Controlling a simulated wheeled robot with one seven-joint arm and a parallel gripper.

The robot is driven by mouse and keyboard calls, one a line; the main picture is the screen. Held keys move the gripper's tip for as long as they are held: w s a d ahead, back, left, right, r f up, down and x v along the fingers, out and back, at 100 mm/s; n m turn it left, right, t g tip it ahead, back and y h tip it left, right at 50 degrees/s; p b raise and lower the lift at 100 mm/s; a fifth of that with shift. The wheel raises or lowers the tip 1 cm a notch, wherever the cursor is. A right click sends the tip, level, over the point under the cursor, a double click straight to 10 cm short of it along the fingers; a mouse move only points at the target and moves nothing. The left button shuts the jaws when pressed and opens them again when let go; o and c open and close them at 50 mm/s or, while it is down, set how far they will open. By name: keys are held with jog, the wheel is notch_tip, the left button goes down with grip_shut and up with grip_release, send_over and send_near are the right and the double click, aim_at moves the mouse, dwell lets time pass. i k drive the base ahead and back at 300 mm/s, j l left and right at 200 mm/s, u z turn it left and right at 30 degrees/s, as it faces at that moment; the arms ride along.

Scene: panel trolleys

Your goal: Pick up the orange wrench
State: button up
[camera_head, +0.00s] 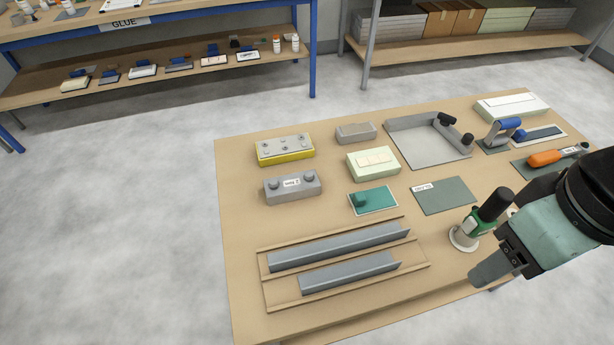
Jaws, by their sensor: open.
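The orange wrench (547,158) lies at the right of the wooden table, on a dark grey mat. Its orange handle points left and its grey metal end points right. My gripper (492,265) is over the table's front right, nearer to me than the wrench and apart from it. It is open and I see nothing held in it. One finger shows clearly; the other is hard to make out.
A green and black tool (467,235) stands just left of my gripper. Behind the wrench are a blue-handled tool (500,133) and a grey tray (428,143). Grey channels (340,246) lie at the front. Shelves stand behind; floor at left is clear.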

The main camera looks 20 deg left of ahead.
aim_at(581, 148)
jog(key=z, duration=0.5)
jog(key=i+l+u, duration=0.3)
jog(key=i+l, duration=0.2)
jog(key=i+l+u, duration=0.3)
jog(key=i+l, duration=0.4)
